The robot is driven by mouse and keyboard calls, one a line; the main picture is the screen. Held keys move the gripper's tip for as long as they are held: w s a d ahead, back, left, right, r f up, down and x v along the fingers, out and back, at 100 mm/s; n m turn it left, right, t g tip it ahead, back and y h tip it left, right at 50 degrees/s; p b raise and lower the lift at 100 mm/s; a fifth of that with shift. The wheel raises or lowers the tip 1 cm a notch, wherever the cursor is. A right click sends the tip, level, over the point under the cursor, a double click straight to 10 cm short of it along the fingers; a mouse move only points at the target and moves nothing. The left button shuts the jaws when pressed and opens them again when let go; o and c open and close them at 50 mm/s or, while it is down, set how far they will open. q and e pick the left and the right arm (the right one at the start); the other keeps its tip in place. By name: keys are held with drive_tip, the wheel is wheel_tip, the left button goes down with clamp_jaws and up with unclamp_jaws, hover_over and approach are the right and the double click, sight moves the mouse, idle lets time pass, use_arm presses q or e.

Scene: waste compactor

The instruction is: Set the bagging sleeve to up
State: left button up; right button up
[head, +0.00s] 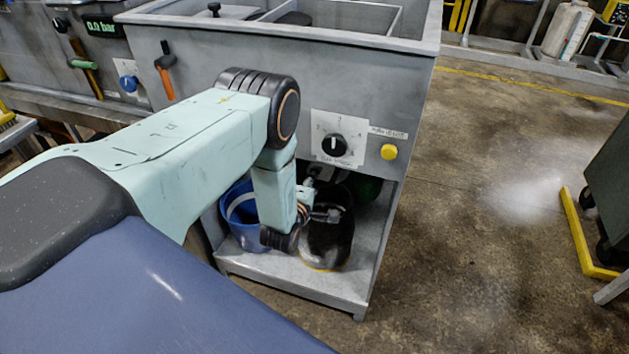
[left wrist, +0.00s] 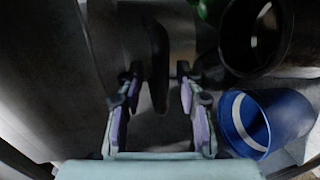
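I cannot tell for sure which part is the bagging sleeve. In the left wrist view a dark, elongated handle-like part (left wrist: 160,65) stands between the fingers of my left gripper (left wrist: 155,88). The fingers are apart, one on each side of it, and I see no clear contact. In the head view my left gripper (head: 318,206) is low at the front of the grey machine (head: 240,80), below its dial, partly hidden by my own arm. The dark part is not clearly seen there. My right gripper is not in view.
A blue bucket (head: 240,222) and a black bucket (head: 328,240) stand on the machine's low shelf (head: 335,284), close to my left gripper. Above are a black dial (head: 334,146), a yellow button (head: 389,152) and an orange-handled lever (head: 165,78).

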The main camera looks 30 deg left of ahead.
use_arm(q)
drive_tip(key=shift+f, duration=0.1)
drive_tip(key=v, duration=1.2)
drive_tip(key=shift+a, duration=0.1)
